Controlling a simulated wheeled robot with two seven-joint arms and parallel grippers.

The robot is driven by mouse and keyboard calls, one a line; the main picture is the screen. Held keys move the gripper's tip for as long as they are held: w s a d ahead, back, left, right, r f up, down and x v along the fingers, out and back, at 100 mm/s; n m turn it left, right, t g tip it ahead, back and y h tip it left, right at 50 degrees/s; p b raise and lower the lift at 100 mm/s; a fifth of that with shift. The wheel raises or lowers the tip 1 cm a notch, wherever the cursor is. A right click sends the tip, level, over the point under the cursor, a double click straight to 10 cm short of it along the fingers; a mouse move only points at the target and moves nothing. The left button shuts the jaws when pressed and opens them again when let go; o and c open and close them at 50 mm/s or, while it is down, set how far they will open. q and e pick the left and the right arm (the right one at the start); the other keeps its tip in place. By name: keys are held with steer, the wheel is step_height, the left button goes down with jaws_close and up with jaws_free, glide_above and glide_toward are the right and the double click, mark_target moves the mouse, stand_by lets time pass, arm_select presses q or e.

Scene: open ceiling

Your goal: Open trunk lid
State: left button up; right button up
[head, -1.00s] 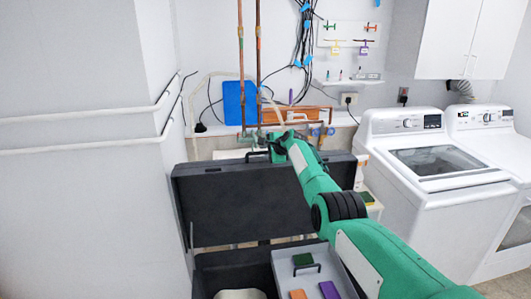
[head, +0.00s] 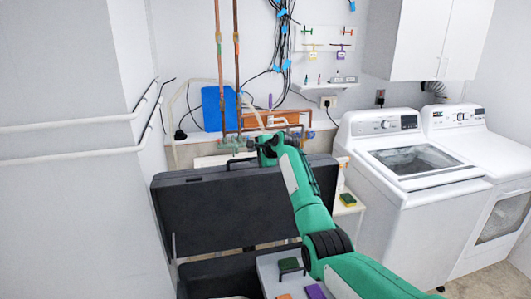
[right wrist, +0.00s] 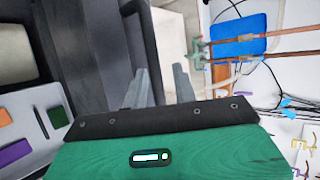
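The trunk is dark grey, and its lid (head: 215,215) stands raised at the back of the body, showing its broad inner face in the head view. A dark handle (head: 240,161) is at the lid's top edge; it also shows in the right wrist view (right wrist: 148,35). My right gripper (head: 266,150) is at the top edge by this handle. In the right wrist view its two grey fingers (right wrist: 163,84) are apart, with the handle's lower end close to the left finger. I cannot tell whether they touch. My left gripper is not in view.
A grey tray (head: 268,277) with coloured blocks sits in the trunk body. White washing machines (head: 405,210) stand to the right. A wall with white rails (head: 75,122) is close on the left. Copper pipes (head: 220,75) and a blue panel (head: 219,108) are behind the lid.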

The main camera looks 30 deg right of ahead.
steer(key=b+v, duration=0.2)
steer(key=v, duration=0.6)
steer(key=shift+r, duration=0.25)
